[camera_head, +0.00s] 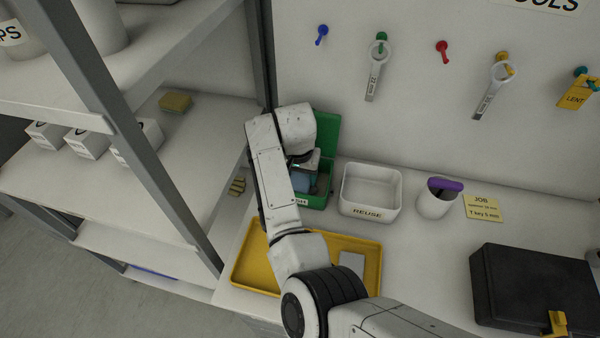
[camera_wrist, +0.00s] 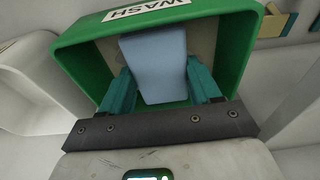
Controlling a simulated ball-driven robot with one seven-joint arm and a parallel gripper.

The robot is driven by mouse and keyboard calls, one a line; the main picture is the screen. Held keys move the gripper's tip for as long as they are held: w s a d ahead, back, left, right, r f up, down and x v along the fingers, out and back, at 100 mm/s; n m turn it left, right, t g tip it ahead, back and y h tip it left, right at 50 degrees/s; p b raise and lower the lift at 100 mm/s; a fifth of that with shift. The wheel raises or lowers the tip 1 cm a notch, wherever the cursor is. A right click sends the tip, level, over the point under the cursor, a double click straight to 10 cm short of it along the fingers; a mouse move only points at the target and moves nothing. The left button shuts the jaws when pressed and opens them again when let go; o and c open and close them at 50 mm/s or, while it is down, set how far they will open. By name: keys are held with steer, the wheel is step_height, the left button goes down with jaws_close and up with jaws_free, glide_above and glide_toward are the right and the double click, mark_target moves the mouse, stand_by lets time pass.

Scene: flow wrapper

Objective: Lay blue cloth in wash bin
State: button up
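The light blue cloth (camera_wrist: 158,62) sits between the two teal fingers of my gripper (camera_wrist: 160,68), which appear to touch its side edges. In the wrist view it is within the outline of the green wash bin (camera_wrist: 82,62), labelled WASH. In the head view my gripper (camera_head: 304,164) points down into the green bin (camera_head: 328,130), with part of the blue cloth (camera_head: 306,182) showing below it. My arm hides the bin's left part. I cannot tell whether the cloth touches the bin floor.
A white REUSE bin (camera_head: 371,212) stands just right of the wash bin. Further right are a cup with a purple top (camera_head: 437,202), a yellow job card (camera_head: 484,207) and a black case (camera_head: 535,285). A yellow tray (camera_head: 250,262) lies in front; a shelf post (camera_head: 150,160) stands left.

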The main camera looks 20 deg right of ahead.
steer(key=o, duration=0.5)
steer(key=r, duration=0.4)
steer(key=s+r, duration=0.1)
steer(key=r, duration=0.3)
steer(key=a+r+b, duration=0.1)
steer(key=r, duration=0.4)
steer(key=shift+s+r, duration=0.1)
steer(key=shift+s, duration=0.15)
